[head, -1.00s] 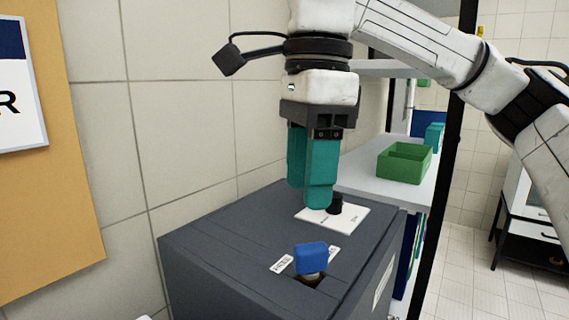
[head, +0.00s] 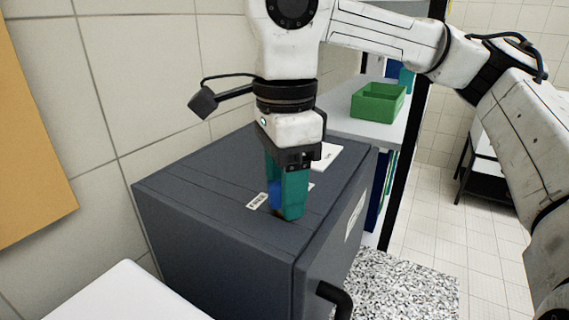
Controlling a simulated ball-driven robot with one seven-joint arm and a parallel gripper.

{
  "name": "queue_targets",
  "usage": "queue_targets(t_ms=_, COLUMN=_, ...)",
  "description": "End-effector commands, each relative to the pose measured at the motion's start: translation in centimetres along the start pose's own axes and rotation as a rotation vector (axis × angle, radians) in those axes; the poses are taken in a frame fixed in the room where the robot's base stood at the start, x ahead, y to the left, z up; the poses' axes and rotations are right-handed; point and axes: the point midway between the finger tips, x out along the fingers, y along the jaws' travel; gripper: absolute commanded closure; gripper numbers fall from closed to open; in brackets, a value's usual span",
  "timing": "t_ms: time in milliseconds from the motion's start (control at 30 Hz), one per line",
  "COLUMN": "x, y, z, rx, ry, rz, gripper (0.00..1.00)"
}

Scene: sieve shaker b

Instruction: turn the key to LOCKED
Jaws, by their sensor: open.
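The blue key (head: 275,194) stands in the top of the dark grey cabinet (head: 215,190). Only a sliver of it shows, between and behind the teal fingers of my gripper (head: 284,212). My gripper points down with its fingers around or close beside the key. Its jaws are open. A small white label (head: 257,201) with unreadable text lies left of the key, and the edge of another shows to the right. The key's turn angle is hidden by the fingers.
A white plate (head: 327,156) lies farther back on the cabinet top, partly behind my gripper. A black handle (head: 336,298) sticks out from the cabinet's front. A green bin (head: 378,102) stands on the shelf behind. A white surface (head: 125,295) is at the lower left.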

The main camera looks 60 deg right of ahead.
Motion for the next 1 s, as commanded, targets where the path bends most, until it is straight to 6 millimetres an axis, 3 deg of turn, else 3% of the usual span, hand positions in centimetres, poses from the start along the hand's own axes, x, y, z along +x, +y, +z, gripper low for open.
queue_targets(t_ms=267, x=0.13, y=-0.01, z=0.01, rx=0.0, ry=-0.001, rz=0.0, gripper=0.47)
queue_targets(t_ms=800, x=0.09, y=-0.02, z=0.02, rx=0.0, ry=-0.001, rz=-0.001, gripper=0.98)
queue_targets(t_ms=1000, x=0.26, y=-0.05, z=0.0, rx=0.039, ry=0.0, rz=-0.002, gripper=1.0)
